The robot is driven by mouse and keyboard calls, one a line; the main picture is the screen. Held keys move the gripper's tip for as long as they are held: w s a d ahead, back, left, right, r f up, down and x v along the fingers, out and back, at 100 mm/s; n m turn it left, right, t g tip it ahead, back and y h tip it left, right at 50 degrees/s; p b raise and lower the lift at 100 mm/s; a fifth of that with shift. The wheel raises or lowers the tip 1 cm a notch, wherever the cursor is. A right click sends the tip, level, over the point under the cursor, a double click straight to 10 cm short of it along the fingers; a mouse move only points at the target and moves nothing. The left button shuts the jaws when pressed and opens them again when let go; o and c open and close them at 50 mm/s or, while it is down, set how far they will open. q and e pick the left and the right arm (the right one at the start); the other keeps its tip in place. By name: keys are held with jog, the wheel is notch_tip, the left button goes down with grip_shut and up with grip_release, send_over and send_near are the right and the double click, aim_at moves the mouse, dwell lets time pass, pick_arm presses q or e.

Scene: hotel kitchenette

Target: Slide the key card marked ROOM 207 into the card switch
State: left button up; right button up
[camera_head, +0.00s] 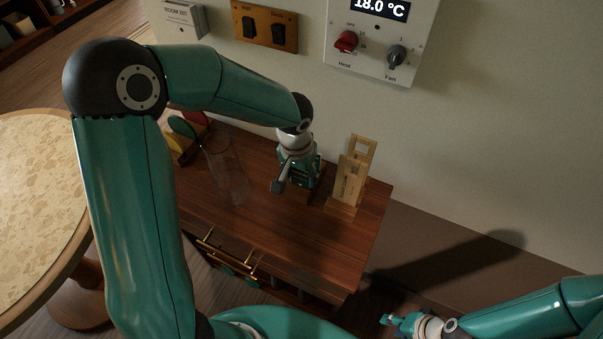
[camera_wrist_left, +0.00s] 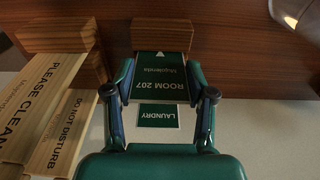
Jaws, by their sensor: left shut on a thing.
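The green key card marked ROOM 207 (camera_wrist_left: 168,82), with a white arrow, is between the two fingers of my left gripper (camera_wrist_left: 160,88) in the left wrist view. The gripper is shut on it. The card's arrow end is at a wooden block (camera_wrist_left: 162,36); I cannot tell whether it is still seated there. In the head view my left gripper (camera_head: 303,178) is low over the wooden cabinet, and the card is hard to make out. The white card switch (camera_head: 184,19) is on the wall at the top left. My right gripper (camera_head: 392,320) is at the bottom right; its opening is unclear.
A card marked LAUNDRY (camera_wrist_left: 158,115) shows beyond the held card. Wooden door hangers (camera_head: 350,178) stand right of my left gripper. A clear glass vessel (camera_head: 228,172) stands on the cabinet (camera_head: 290,240) to the left. A switch plate (camera_head: 264,26) and thermostat panel (camera_head: 380,45) are on the wall.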

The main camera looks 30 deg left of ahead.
pick_arm(q)
jog(key=shift+f, duration=0.1)
jog(key=o, duration=0.8)
notch_tip(320, 180, up, 12)
jog(key=s, duration=0.1)
jog(key=shift+s, duration=0.25)
